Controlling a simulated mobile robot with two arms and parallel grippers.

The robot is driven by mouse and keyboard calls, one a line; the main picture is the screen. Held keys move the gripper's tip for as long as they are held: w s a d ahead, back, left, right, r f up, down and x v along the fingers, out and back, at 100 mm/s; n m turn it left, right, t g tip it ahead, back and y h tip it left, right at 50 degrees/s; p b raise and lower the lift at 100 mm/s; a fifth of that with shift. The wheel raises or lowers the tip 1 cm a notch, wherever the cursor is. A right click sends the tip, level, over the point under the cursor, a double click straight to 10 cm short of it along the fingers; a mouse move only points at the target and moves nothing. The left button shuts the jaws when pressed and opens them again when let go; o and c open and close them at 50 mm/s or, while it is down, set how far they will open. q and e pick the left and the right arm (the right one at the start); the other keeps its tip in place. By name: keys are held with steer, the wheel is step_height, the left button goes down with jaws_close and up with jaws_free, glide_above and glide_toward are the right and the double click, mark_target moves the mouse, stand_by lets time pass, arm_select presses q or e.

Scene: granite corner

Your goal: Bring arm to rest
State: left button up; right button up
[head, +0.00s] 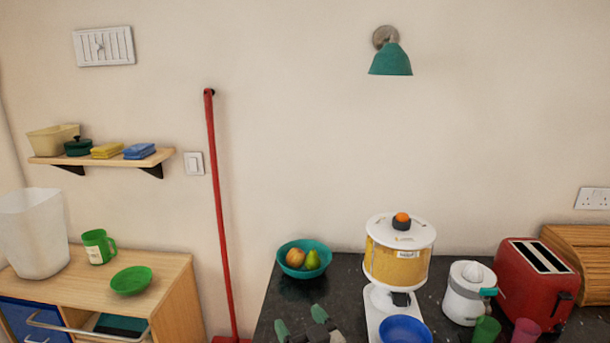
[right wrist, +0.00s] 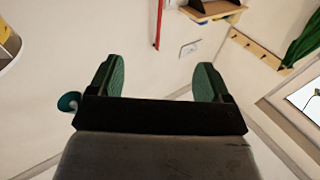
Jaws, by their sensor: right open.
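My right gripper (head: 301,325) shows at the bottom edge of the head view, in front of the dark granite counter (head: 340,290). Its two green-padded fingertips stand apart with nothing between them. In the right wrist view the same gripper (right wrist: 160,82) is open and empty, with the pale wall beyond its fingers. The rest of the right arm is hidden below the head view. My left gripper is not in view.
A teal fruit bowl (head: 303,262), a yellow and white dispenser (head: 397,260), a blue bowl (head: 405,330), a juicer (head: 467,292) and a red toaster (head: 535,290) stand on the counter. A red-handled broom (head: 218,210) leans on the wall beside a wooden cabinet (head: 170,285).

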steer(key=s+d+f+m+g+h, duration=0.2)
steer(key=s+d+f+h, duration=0.1)
steer(key=s+d, duration=0.2)
steer(key=s+d+f+m+g+h, duration=0.2)
steer(key=s+d+f+h, duration=0.1)
steer(key=s+d+f, duration=0.1)
steer(key=s+d+f+m+g+h, duration=0.1)
steer(key=s+d+f+h, duration=0.2)
steer(key=s+d, duration=0.3)
steer(key=shift+s+d+f+m+g, duration=0.2)
steer(key=shift+f+m+g, duration=0.1)
steer(key=shift+m+g, duration=0.1)
steer(key=s+d+f+n+g, duration=0.1)
steer(key=s+d+g, duration=0.25)
steer(key=s, duration=0.65)
steer(key=s+d+f+n+g, duration=0.1)
steer(key=s+d+g, duration=0.25)
steer(key=s, duration=0.55)
step_height(320, 180, down, 30)
steer(key=s+g+b, duration=0.2)
steer(key=s+d+f+b, duration=0.1)
steer(key=s+d+f, duration=0.1)
steer(key=s+f, duration=1.3)
steer(key=shift+g+h, duration=0.3)
steer(key=shift+g, duration=0.1)
